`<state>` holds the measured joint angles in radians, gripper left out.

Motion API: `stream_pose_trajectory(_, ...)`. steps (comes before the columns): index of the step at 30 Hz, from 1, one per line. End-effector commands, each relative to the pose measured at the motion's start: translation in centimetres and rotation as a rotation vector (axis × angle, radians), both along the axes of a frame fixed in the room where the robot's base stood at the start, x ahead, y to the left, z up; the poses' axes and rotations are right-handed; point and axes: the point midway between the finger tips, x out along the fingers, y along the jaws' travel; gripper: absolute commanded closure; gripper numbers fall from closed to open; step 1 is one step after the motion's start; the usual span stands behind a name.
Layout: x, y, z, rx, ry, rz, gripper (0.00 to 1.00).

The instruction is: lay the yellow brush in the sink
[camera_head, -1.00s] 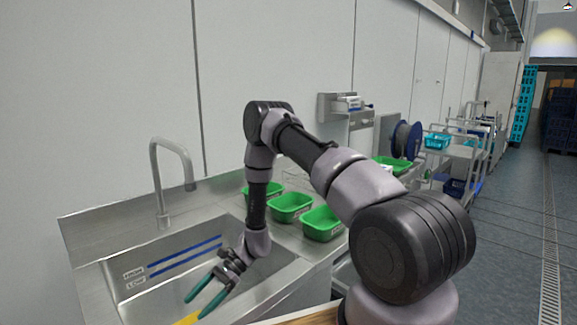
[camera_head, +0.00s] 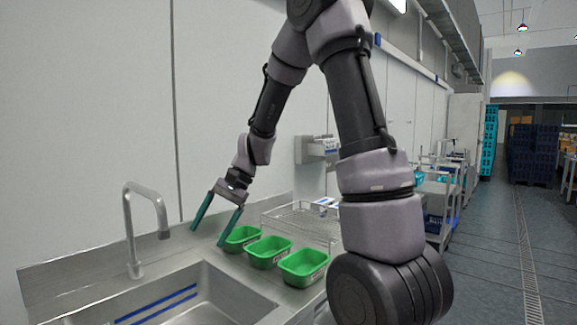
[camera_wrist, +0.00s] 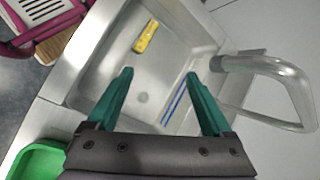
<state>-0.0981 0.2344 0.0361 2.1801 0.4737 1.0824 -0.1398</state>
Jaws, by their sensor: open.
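The yellow brush (camera_wrist: 146,36) lies in the sink (camera_wrist: 98,62), near one side of the basin floor, in the wrist view. In the head view the visible part of the sink (camera_head: 225,284) shows no brush; the lower part of the basin is cut off by the frame. My gripper (camera_head: 211,230) is raised above the back of the counter, between the faucet and the green trays. It is open, and nothing is between its green fingers. In the wrist view my gripper (camera_wrist: 160,75) is apart from the brush.
A curved faucet (camera_head: 161,205) stands behind the sink. Several green trays (camera_head: 268,263) line the counter to its right, with a wire rack (camera_head: 290,213) behind. A pink-framed item (camera_wrist: 45,42) shows at the wrist view's upper left.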

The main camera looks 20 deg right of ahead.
Motion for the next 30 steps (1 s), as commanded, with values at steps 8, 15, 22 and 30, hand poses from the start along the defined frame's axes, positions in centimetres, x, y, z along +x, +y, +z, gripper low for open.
stream_pose_trajectory(8,-3.7,-4.6,7.4,-0.118,-0.242,0.024,0.16)
stream_pose_trajectory(15,-7.7,-8.4,12.2,-0.229,-0.443,0.025,0.16)
stream_pose_trajectory(22,-11.8,-11.8,15.4,-0.341,-0.628,0.010,0.16)
stream_pose_trajectory(30,-14.8,-14.0,17.0,-0.426,-0.757,-0.006,0.16)
